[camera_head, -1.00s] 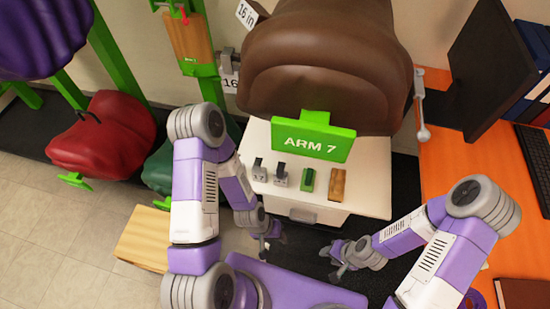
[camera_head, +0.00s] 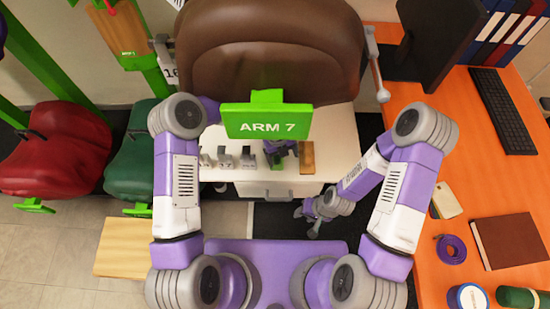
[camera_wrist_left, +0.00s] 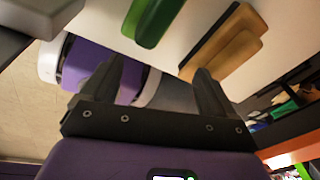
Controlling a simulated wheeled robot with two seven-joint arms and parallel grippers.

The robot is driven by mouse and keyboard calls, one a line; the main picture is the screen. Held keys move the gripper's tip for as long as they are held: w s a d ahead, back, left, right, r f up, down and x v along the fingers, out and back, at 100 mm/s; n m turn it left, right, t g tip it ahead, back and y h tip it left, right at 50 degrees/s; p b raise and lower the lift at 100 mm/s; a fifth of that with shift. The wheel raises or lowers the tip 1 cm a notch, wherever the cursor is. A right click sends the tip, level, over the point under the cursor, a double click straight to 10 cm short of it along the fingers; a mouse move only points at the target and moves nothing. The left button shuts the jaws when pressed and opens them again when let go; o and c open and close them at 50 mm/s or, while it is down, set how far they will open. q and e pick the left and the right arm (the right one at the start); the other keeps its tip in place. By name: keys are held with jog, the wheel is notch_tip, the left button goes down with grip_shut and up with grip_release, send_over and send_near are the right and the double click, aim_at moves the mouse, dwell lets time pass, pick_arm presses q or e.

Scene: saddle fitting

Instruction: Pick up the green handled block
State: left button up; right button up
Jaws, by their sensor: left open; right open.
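The green handled block (camera_wrist_left: 155,18) lies on the white cabinet top at the upper edge of the left wrist view, beside a tan wooden block (camera_wrist_left: 228,45). In the head view my left gripper (camera_head: 279,150) is over the cabinet top, left of the wooden block (camera_head: 307,157), and largely hides the green block. In the wrist view my left gripper (camera_wrist_left: 155,85) is open and empty, its fingers apart, with the green block beyond the tips. My right gripper (camera_head: 308,214) is open and empty in front of the cabinet.
Several grey pieces (camera_head: 225,157) stand left of my left gripper on the cabinet (camera_head: 338,150). A green "ARM 7" sign (camera_head: 267,121) and a brown saddle (camera_head: 265,50) rise behind. An orange desk (camera_head: 420,280) with a monitor, keyboard and tape is at right.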

pick_arm(q)
jog(key=w+m, duration=0.1)
jog(key=w+a+m+y, duration=0.1)
jog(key=m, duration=0.1)
jog(key=shift+w+r+t+y, duration=0.2)
jog(key=shift+w+t+y, duration=0.1)
jog(key=shift+t, duration=0.1)
jog(key=shift+w+a+f+m, duration=0.1)
jog(key=shift+w+a+m, duration=0.15)
jog(key=shift+m, duration=0.35)
jog(key=f+b, duration=0.1)
jog(key=f, duration=0.1)
jog(key=f+b, duration=0.1)
jog(key=f, duration=0.1)
jog(key=f+b, duration=0.1)
jog(key=f, duration=0.2)
jog(key=shift+w+a+f, duration=0.1)
jog(key=shift+w+a, duration=0.15)
jog(key=shift+a, duration=0.05)
jog(key=c, duration=1.2)
notch_tip(320, 180, up, 10)
jog(key=p, duration=0.3)
